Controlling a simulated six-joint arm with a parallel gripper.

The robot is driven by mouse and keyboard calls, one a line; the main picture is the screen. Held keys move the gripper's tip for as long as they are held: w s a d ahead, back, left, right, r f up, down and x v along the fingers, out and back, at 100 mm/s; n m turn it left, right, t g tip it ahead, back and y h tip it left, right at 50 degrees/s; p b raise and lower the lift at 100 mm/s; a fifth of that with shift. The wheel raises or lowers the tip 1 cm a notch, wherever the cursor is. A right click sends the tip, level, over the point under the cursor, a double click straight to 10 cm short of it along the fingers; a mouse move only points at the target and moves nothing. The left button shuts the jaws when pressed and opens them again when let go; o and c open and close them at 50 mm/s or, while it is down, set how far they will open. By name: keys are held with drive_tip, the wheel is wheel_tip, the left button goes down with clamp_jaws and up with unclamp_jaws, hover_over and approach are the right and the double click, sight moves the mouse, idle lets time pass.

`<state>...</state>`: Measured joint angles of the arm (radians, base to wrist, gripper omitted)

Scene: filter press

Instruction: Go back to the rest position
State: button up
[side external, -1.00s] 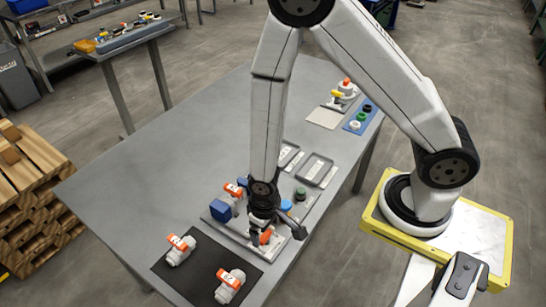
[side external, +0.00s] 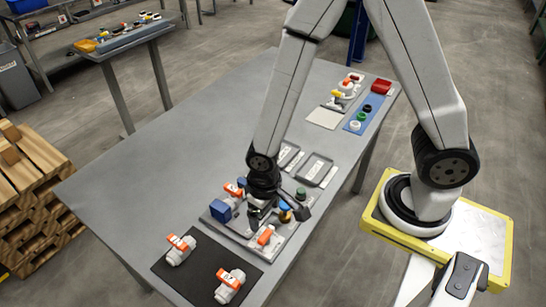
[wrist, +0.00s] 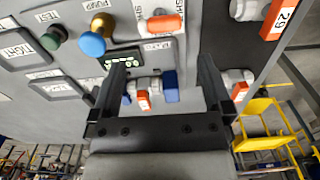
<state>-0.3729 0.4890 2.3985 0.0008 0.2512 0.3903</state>
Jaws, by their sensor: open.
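My gripper (side external: 257,217) hangs above the grey panel (side external: 237,234) on the table, pointing down, open and empty. In the wrist view its two dark fingers stand wide apart, with my gripper (wrist: 163,75) holding nothing between them. An orange handle (side external: 265,236) on the panel lies just below and beside the fingers in the side view. The same orange handle (wrist: 162,24) shows beyond the fingertips in the wrist view. A blue knob (wrist: 92,44) and a green knob (wrist: 52,38) are to its left. The rest position itself is not marked in view.
A blue block (side external: 221,211) on a valve stands close to the left of the gripper. Two white valves with orange handles (side external: 180,250) (side external: 230,286) sit on a black mat (side external: 205,272). Shallow trays (side external: 316,170) lie behind. The table's left part is clear.

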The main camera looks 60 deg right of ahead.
drive_tip(key=shift+r, duration=0.1)
drive_tip(key=w+d+r+t, duration=0.1)
drive_tip(key=d+r+t, duration=0.1)
drive_tip(key=d+r, duration=0.8)
drive_tip(key=shift+d+r+t, duration=0.25)
drive_tip(key=shift+r+t, duration=0.05)
drive_tip(key=shift+r, duration=0.1)
